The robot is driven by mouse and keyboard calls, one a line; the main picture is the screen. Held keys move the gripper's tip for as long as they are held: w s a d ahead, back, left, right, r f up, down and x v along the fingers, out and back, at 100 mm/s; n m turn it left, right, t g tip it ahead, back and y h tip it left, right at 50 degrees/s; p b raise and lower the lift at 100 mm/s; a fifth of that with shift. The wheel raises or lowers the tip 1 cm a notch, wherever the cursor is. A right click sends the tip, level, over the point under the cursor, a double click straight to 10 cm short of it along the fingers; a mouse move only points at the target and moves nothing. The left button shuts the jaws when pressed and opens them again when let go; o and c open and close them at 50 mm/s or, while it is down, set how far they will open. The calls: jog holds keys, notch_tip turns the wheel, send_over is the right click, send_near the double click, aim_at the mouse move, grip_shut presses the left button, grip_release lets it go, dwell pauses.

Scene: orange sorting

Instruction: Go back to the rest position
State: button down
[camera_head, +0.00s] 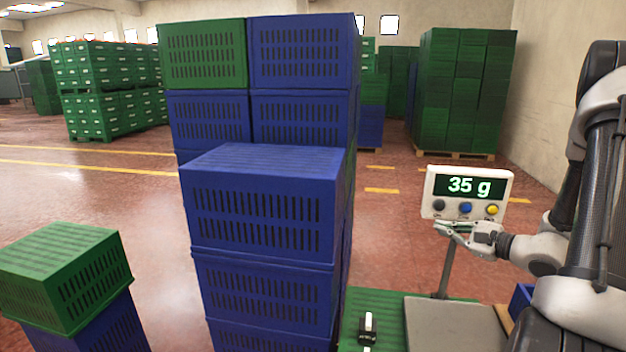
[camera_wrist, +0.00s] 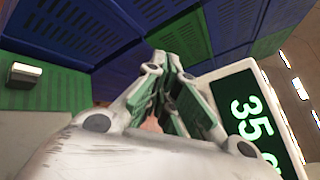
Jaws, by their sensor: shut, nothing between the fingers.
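My gripper (camera_head: 440,228) is shut and empty, just below the buttons of the scale display (camera_head: 468,192). The display reads "35 g" and has a dark, a blue and a yellow button. In the wrist view my gripper (camera_wrist: 170,62) points toward the blue crates, with the display (camera_wrist: 250,115) close on its right. I cannot tell whether the fingers touch the display. The display stands on a post above a grey scale plate (camera_head: 455,328), and the plate's visible part is bare.
Stacked blue crates (camera_head: 262,205) stand left of the scale. A green crate (camera_head: 65,275) sits on a blue one at lower left. A small black-and-white device (camera_head: 368,328) rests on a green surface beside the scale plate. Open floor (camera_head: 90,190) lies at left.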

jog(key=s+a+n+g, duration=0.35)
jog(key=s+g, duration=0.25)
jog(key=s, duration=0.5)
jog(key=s+a+n+g, duration=0.3)
jog(key=s+n+g, duration=0.3)
jog(key=s, duration=0.4)
jog(key=s+r+n+t+h, duration=0.1)
jog(key=s+r+n+h, duration=0.1)
jog(key=r, duration=0.3)
jog(key=s+r+n+t+h, duration=0.1)
jog(key=s+r+n+h, duration=0.1)
jog(key=r+n+h, duration=0.2)
jog(key=s+d+r+n+h, duration=0.1)
jog(key=s+r+n+h, duration=0.1)
jog(key=r+n, duration=0.3)
notch_tip(320, 180, up, 3)
jog(key=shift+f+t+h, duration=0.1)
jog(key=shift+t+h, duration=0.3)
jog(key=shift+h, duration=0.2)
